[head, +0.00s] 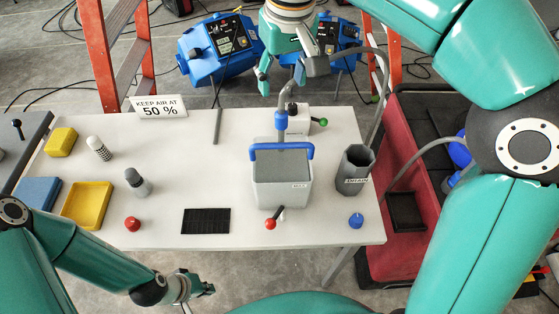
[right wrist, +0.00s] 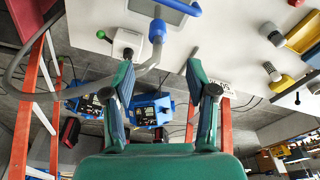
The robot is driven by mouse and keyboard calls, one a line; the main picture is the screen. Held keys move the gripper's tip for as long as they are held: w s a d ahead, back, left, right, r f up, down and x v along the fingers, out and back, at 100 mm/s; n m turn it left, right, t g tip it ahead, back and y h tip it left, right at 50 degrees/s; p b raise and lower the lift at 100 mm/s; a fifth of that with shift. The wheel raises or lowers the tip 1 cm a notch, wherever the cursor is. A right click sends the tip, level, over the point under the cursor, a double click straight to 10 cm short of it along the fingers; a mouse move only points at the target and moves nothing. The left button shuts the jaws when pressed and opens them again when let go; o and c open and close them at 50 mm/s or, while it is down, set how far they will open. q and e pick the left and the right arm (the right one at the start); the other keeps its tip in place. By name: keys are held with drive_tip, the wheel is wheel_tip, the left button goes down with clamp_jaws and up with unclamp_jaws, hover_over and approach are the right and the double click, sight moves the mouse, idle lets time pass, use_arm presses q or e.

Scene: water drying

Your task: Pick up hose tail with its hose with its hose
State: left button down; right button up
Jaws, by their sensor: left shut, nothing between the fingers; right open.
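A bent grey pipe with a blue collar (head: 281,121) runs down towards the grey tank (head: 283,190); the collar also shows in the right wrist view (right wrist: 157,30). My left gripper (head: 203,289) is shut and empty off the table's front edge.
A dark drain cup (head: 355,170) stands right of the tank, with a blue knob (head: 356,220) in front. Orange ladders (head: 124,50) and blue machines (head: 220,48) stand behind; a red bin (head: 405,245) is right.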

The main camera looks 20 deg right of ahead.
sight(281, 112)
drive_tip(key=f, duration=0.4)
drive_tip(key=w+f, duration=0.1)
drive_tip(key=f, duration=0.1)
drive_tip(key=shift+a+b, duration=0.1)
drive_tip(key=shift+b, duration=0.2)
drive_tip(key=shift+w+f, duration=0.2)
drive_tip(key=shift+f, duration=1.1)
drive_tip(key=shift+w+f, duration=0.15)
drive_tip(key=shift+f, duration=1.1)
clamp_jaws()
